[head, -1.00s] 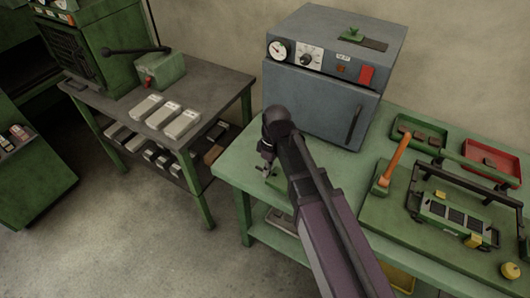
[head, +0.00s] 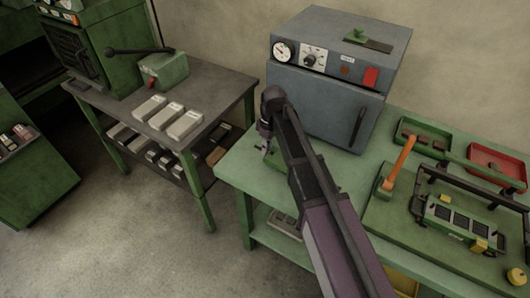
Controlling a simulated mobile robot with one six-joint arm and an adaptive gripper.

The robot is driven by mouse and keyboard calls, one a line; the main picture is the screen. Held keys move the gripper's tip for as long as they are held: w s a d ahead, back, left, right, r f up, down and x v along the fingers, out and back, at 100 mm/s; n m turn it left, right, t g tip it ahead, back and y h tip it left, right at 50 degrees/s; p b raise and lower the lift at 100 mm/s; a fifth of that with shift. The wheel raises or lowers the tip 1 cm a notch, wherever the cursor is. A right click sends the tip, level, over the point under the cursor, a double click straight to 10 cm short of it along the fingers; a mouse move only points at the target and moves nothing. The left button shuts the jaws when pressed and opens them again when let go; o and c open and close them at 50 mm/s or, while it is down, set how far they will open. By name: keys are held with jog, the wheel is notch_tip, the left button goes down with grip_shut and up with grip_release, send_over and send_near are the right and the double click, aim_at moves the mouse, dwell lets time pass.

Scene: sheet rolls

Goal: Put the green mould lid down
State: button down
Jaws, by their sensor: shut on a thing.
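My gripper (head: 266,148) is over the left end of the green bench, in front of the grey oven. It is small in the head view and partly behind my own arm. It is shut on a green piece, which I take to be the green mould lid (head: 274,160). Only a small part of the lid shows beside my arm. I cannot tell whether the lid touches the bench top.
The grey oven (head: 335,100) stands behind my gripper. To the right, a green board (head: 400,215) carries an orange-handled tool (head: 402,160) and a framed mould (head: 460,222). Green (head: 403,130) and red (head: 510,178) trays lie behind. A grey table (head: 222,95) is left.

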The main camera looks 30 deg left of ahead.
jog(key=shift+w+a, duration=0.45)
jog(key=shift+w, duration=0.15)
jog(key=b+x, duration=0.3)
jog(key=shift+w+d+f+b, duration=0.15)
jog(key=shift+w+f+b, duration=0.1)
jog(key=shift+f+b, duration=0.1)
jog(key=c, duration=0.7)
grip_release()
jog(key=shift+r, duration=0.15)
jog(key=p+v, duration=1.1)
jog(key=shift+w+r+p, duration=0.15)
jog(key=shift+r+p, duration=0.2)
